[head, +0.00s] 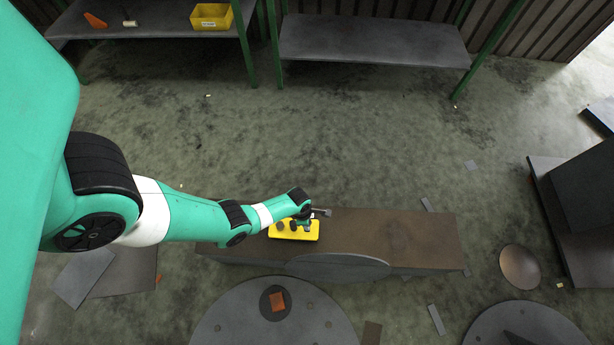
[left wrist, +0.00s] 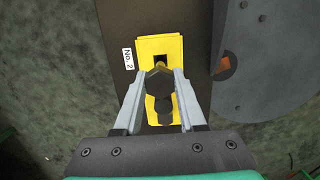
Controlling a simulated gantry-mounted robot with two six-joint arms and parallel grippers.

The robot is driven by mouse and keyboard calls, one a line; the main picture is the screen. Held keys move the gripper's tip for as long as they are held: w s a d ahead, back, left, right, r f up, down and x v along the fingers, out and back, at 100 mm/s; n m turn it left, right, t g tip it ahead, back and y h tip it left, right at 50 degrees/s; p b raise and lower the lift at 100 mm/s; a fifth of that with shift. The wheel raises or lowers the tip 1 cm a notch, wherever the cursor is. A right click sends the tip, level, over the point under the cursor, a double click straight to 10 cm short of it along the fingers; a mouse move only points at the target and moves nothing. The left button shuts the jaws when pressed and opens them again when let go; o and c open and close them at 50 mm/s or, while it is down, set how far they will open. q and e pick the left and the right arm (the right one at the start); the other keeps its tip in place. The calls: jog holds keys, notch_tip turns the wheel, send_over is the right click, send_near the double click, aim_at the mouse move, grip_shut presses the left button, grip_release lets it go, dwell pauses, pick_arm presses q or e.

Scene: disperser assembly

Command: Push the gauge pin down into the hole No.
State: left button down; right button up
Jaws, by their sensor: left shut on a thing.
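A yellow block (head: 308,234) lies on the long brown bench (head: 400,240); in the left wrist view the block (left wrist: 175,60) shows a dark square hole (left wrist: 160,57). A white label reading "No. 2" (left wrist: 128,59) is beside it. My left gripper (left wrist: 161,78) is shut on a dark gauge pin with a hexagonal head (left wrist: 160,84), over the block and just beside the square hole. The pin's lower end is hidden, so I cannot tell how deep it sits. A second dark knob (left wrist: 163,106) shows between the fingers. My left gripper is small in the head view (head: 308,216).
A round grey table (head: 225,315) with an orange piece (head: 278,300) stands in front of the bench. A shelf with a yellow bin (head: 211,17) is at the back left. The right part of the bench top is clear.

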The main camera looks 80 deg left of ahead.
pick_arm(q)
jog(key=shift+f, duration=0.2)
dwell(0.7)
jog(key=shift+f+b, duration=0.3)
jog(key=shift+b, duration=0.15)
jog(key=shift+f+b, duration=3.2)
jog(key=shift+f, duration=0.15)
jog(key=shift+c, duration=2)
grip_release()
jog(key=r+p, duration=0.3)
jog(key=r, duration=0.1)
jog(key=s+r+p, duration=0.1)
jog(key=r+p, duration=0.6)
jog(key=p, duration=0.1)
jog(key=shift+s+a+r, duration=0.15)
jog(key=shift+a+r, duration=0.05)
jog(key=shift+r, duration=0.2)
jog(key=shift+f, duration=0.1)
